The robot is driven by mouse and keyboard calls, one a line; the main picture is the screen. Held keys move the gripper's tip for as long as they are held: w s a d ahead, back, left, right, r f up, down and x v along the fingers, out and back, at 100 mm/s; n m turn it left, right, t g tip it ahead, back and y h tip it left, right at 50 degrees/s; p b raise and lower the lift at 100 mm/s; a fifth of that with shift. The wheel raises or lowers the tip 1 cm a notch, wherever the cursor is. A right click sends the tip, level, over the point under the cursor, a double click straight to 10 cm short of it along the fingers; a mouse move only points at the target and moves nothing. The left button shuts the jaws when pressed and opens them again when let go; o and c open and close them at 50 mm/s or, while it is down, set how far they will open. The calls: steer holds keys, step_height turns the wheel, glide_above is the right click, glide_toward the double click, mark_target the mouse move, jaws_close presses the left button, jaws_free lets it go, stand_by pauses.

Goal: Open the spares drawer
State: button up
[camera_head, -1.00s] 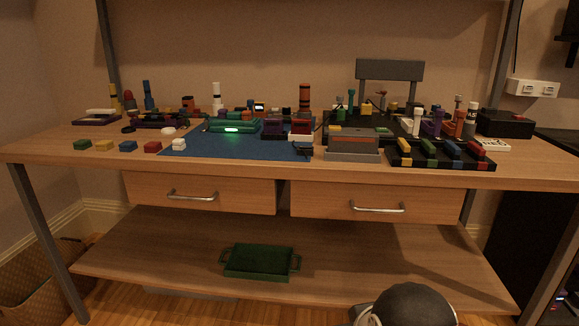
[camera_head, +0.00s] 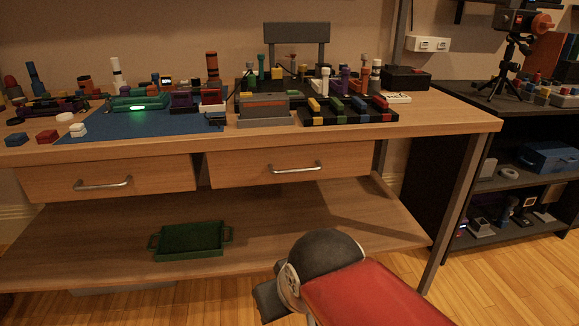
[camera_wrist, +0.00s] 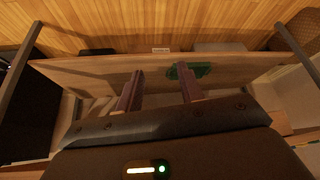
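Two wooden drawers hang under the workbench top, a left drawer (camera_head: 150,179) with a silver bar handle (camera_head: 103,184) and a right drawer (camera_head: 250,167) with a similar handle (camera_head: 294,168). Both look shut in the head view. No label shows which is the spares drawer. In the wrist view my gripper (camera_wrist: 159,76) is open and empty, its two fingers apart over the lower shelf. In the head view only my arm shows at the bottom, in front of the bench; the fingers do not show there.
The bench top (camera_head: 440,118) holds a blue mat (camera_head: 105,126), a parts rack (camera_head: 345,115) and several small items. A green tray (camera_head: 190,240) lies on the lower shelf (camera_head: 330,215). A black shelf unit (camera_head: 425,185) stands at right. Floor at lower right is clear.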

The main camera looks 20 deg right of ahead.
mark_target(300, 171)
steer(key=shift+w+f, duration=0.15)
steer(key=shift+w, duration=0.05)
steer(key=shift+c, duration=0.2)
steer(key=w+d+m+t+y+b, duration=0.1)
steer(key=w+d+m+y+b, duration=0.2)
steer(key=w+m+y+b, duration=0.7)
steer(key=w+d+r+m+t+h, duration=0.1)
steer(key=w+d+r+t, duration=0.15)
steer(key=d, duration=0.25)
steer(key=w+d+r+m+t, duration=0.2)
steer(key=w+d+t, duration=0.15)
steer(key=d, duration=0.25)
steer(key=w+d+r+m+t+h, duration=0.1)
steer(key=w+d+r+t, duration=0.1)
steer(key=w+d, duration=0.25)
steer(key=b+x, duration=0.1)
steer(key=x, duration=0.5)
steer(key=shift+w, duration=0.45)
jaws_close()
